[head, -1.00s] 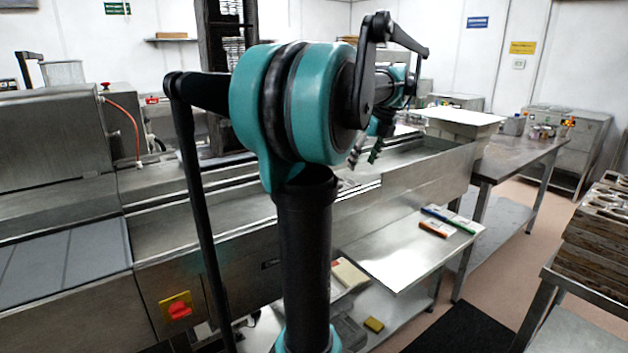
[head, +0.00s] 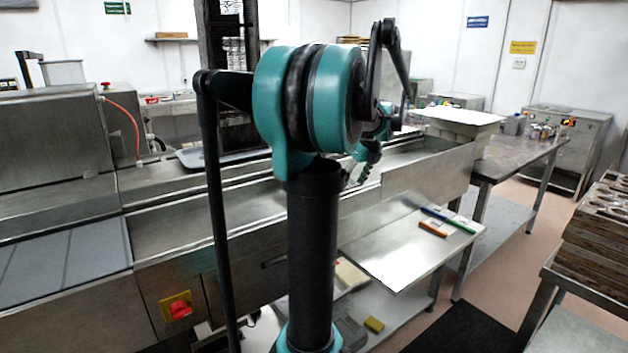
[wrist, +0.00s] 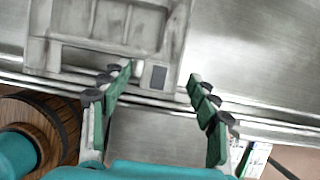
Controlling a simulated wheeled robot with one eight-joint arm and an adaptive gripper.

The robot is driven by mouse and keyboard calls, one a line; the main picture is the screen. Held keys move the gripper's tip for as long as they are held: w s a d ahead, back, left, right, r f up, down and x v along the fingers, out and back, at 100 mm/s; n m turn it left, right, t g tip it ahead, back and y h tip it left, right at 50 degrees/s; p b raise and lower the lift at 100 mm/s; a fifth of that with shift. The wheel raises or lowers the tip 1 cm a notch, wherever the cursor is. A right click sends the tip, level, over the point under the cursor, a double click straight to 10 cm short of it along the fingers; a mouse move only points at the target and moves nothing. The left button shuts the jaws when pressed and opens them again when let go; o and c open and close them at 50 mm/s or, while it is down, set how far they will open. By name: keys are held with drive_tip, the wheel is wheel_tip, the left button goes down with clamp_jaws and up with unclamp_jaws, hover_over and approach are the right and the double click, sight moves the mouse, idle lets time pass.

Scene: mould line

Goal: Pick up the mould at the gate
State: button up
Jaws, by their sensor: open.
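A pale, worn, ribbed mould (wrist: 105,40) lies on the steel line at the upper left of the wrist view, with a dark grey square patch near its right corner. Its top is cut off by the frame. My gripper (wrist: 160,76) is open and empty, its green-padded fingers spread apart. The left fingertips overlap the mould's near edge in the picture; the right ones are over bare steel beyond its right side. I cannot tell the height gap. In the head view my gripper (head: 362,168) is partly hidden by my arm, and I cannot make out the mould there.
Steel rails run along the line (head: 420,172). A low shelf (head: 390,255) holds small items. Stacked wooden trays (head: 600,225) stand at right. A round wooden object (wrist: 45,120) is left of my gripper.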

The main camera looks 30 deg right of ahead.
drive_tip(key=shift+c, duration=0.4)
clamp_jaws()
drive_tip(key=shift+r, duration=0.1)
